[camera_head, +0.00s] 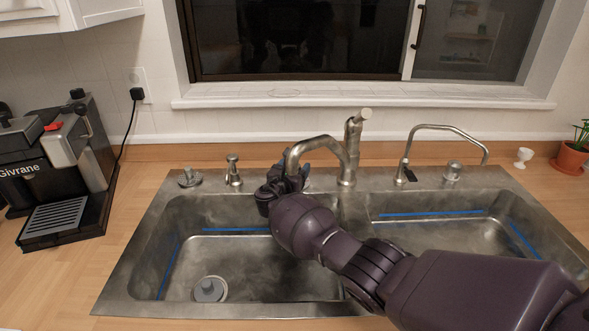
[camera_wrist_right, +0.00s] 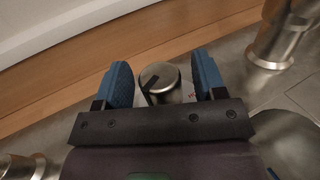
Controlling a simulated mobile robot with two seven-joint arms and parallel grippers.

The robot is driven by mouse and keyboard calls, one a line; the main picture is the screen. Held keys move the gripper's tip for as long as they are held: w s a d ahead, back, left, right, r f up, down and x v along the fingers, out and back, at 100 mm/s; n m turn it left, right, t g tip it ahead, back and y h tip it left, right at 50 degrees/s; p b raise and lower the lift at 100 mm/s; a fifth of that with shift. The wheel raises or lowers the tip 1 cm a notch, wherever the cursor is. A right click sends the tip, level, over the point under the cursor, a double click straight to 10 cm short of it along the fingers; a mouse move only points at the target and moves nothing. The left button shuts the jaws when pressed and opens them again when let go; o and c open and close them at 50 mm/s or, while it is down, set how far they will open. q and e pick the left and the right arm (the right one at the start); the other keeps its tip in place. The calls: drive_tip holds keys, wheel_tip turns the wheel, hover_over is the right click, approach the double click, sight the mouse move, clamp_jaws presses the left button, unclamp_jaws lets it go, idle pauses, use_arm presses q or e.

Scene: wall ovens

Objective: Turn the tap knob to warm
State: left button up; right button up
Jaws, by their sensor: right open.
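A short cylindrical metal knob (camera_wrist_right: 160,83) with a dark line on its top stands in the right wrist view. It lies between the two blue fingertips of my right gripper (camera_wrist_right: 165,82), which is open with a gap to the knob on each side. My left gripper is not in view.
The double sink (camera_head: 215,262) is empty except for a drain plug (camera_head: 209,289). A soap dispenser (camera_head: 233,170) stands left of the gripper. A coffee machine (camera_head: 65,160) stands at far left.

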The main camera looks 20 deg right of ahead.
drive_tip(key=shift+c, duration=0.3)
drive_tip(key=c, duration=0.9)
drive_tip(key=shift+o, duration=0.2)
drive_tip(key=shift+r+n+t+y+p, duration=0.15)
drive_tip(key=shift+n+t+y+p, duration=0.5)
drive_tip(key=shift+y, duration=0.25)
drive_tip(key=n+t+y+p, duration=0.1)
drive_tip(key=n+y, duration=0.1)
drive_tip(key=y, duration=0.1)
drive_tip(key=shift+d+t, duration=0.1)
drive_tip(key=shift+t, duration=0.15)
drive_tip(key=n+y, duration=0.1)
drive_tip(key=n+t+y, duration=0.1)
drive_tip(key=y, duration=0.1)
drive_tip(key=shift+f, duration=0.25)
drive_tip(key=shift+n+y+b, duration=0.45)
drive_tip(key=shift+n+y, duration=0.7)
drive_tip(key=shift+y, duration=0.45)
drive_tip(key=o, duration=0.9)
drive_tip(key=shift+r, duration=0.1)
drive_tip(key=shift+s, duration=0.15)
